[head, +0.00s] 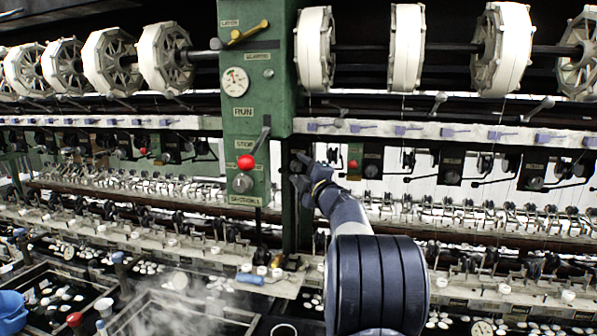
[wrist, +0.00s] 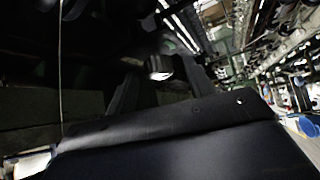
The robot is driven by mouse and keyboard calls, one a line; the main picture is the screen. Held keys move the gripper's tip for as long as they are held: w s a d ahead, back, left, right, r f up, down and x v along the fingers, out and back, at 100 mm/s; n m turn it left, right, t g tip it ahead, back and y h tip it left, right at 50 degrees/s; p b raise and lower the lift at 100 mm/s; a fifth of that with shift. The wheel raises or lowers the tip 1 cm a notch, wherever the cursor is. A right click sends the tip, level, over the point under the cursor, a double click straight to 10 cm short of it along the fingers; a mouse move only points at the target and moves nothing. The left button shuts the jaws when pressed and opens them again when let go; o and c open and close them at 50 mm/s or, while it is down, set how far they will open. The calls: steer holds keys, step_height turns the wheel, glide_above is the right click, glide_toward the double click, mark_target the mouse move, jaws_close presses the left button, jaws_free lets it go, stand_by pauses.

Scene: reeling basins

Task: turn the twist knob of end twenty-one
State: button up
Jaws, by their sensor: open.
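My gripper (head: 301,172) reaches up in front of the dark gap just right of the green control post, at the height of the row of dark boxes. In the wrist view my gripper (wrist: 160,92) is open, its two dark fingers spread. A small dark round knob (wrist: 157,68) with a bright face shows between and just beyond the fingertips. I cannot tell whether the fingers touch it. No number is readable beside it, so I cannot confirm it as end twenty-one. In the head view that knob is not clearly distinguishable behind my gripper.
A red button (head: 353,164) sits to the right. White reels (head: 314,48) hang above. A blue bowl (head: 11,308) and basins stand at lower left.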

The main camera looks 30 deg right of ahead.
steer(key=b+v, duration=0.3)
steer(key=v, duration=0.6)
steer(key=shift+s, duration=0.4)
steer(key=shift+f, duration=0.1)
steer(key=p+x, duration=0.4)
steer(key=x, duration=0.7)
steer(key=shift+a, duration=0.1)
steer(key=shift+s+n+p, duration=0.15)
steer(key=shift+n+p, duration=0.15)
steer(key=shift+p, duration=0.4)
steer(key=shift+f+b, duration=0.15)
steer(key=shift+b, duration=0.55)
